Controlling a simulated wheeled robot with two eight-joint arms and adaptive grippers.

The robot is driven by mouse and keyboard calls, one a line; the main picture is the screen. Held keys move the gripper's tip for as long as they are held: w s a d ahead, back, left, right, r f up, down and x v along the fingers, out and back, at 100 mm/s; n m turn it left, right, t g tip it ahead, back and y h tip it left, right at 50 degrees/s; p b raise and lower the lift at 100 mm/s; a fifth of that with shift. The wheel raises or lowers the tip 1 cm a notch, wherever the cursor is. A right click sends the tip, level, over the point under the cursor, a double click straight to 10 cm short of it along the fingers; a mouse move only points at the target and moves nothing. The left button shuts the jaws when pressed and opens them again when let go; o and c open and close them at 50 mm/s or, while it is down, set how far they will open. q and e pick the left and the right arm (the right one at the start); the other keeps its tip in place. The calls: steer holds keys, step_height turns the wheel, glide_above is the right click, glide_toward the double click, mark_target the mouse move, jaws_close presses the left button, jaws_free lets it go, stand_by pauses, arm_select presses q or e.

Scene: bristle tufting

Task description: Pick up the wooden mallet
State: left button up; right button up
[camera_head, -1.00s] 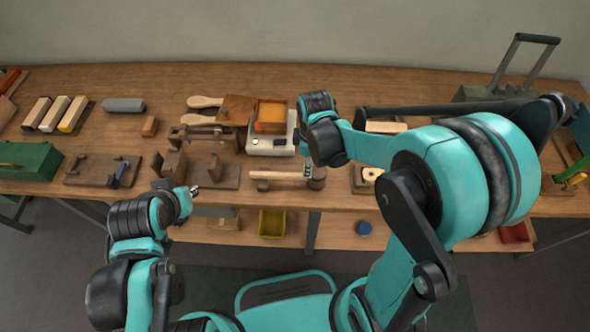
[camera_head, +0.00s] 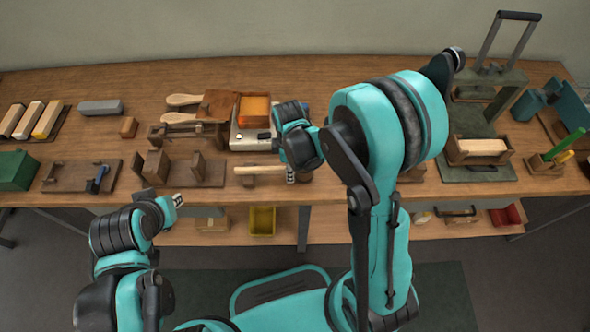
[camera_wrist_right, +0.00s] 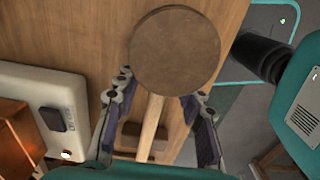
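The wooden mallet lies at the bench's front edge; its pale handle (camera_head: 260,170) shows in the head view, and its head is mostly hidden behind my right gripper (camera_head: 291,175). In the right wrist view the mallet's round brown head (camera_wrist_right: 175,50) is near the top and the handle (camera_wrist_right: 152,122) runs down from it. My right gripper (camera_wrist_right: 160,110) is open, with one finger on each side of the handle and gaps visible on both sides. My left gripper (camera_head: 178,200) hangs in front of the bench, away from the mallet; its finger opening is too small to tell.
A white scale (camera_head: 250,143) with an orange block (camera_head: 254,109) stands behind the handle. Wooden stands (camera_head: 200,168) are left of the mallet. A lower shelf holds a yellow bin (camera_head: 262,220). My right arm covers part of the bench to the right.

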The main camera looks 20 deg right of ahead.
jaws_close()
arm_select(q)
steer(key=shift+r, duration=0.1)
arm_select(e)
steer(key=shift+r, duration=0.15)
